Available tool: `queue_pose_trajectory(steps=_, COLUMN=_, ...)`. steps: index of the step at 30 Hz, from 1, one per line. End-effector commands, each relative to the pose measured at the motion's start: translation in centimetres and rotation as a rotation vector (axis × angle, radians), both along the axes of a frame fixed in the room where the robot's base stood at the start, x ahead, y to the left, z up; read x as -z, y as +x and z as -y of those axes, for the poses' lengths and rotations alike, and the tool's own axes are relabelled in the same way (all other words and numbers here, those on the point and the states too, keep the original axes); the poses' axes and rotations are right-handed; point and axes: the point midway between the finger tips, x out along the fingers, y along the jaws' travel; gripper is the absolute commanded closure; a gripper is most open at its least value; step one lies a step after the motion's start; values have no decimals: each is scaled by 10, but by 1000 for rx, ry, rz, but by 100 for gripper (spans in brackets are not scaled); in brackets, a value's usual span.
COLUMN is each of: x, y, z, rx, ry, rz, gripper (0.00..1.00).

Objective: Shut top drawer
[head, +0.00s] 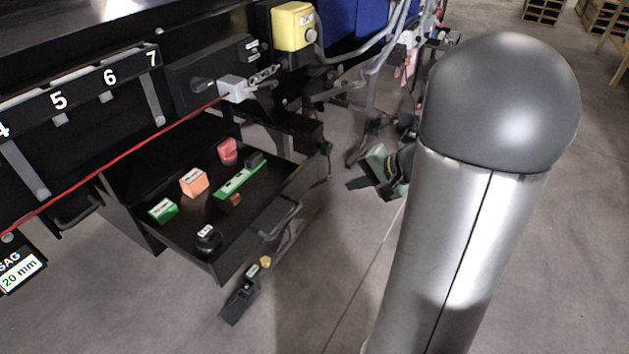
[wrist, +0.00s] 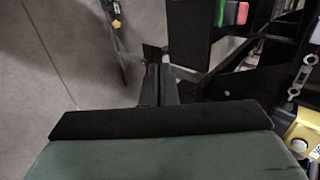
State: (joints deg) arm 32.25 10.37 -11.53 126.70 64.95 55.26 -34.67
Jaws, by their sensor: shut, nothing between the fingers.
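The black top drawer (head: 262,222) is pulled out from under the conveyor, and its inside is open to view. Its front panel has a grey bar handle (head: 283,221). Inside lie an orange block (head: 194,182), a red block (head: 228,150), a green block (head: 163,209), a green level-like bar (head: 240,182) and a small black round item (head: 208,238). My gripper (head: 354,184) is right of the drawer front, apart from it and empty. In the wrist view my gripper (wrist: 152,60) has its fingers together, and part of the drawer (wrist: 201,38) shows at the upper right.
The conveyor side with a red cord (head: 125,150) runs above the drawer. A yellow button box (head: 294,27) is mounted above. A black tool (head: 240,297) shows below the drawer front. A closed-looking handle (head: 76,213) is at left. Open floor lies in front.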

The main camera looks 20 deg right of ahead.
Motion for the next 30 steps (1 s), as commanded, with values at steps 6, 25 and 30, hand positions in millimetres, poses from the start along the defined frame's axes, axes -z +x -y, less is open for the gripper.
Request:
queue_pose_trajectory(steps=6, x=21, y=18, z=-14, rx=-3, ry=3, rz=-2, gripper=100)
queue_pose_trajectory(steps=25, x=64, y=88, z=-65, rx=-3, ry=1, rz=-1, gripper=100)
queue_pose_trajectory(steps=30, x=64, y=90, z=-67, rx=-1, ry=1, rz=-1, gripper=100)
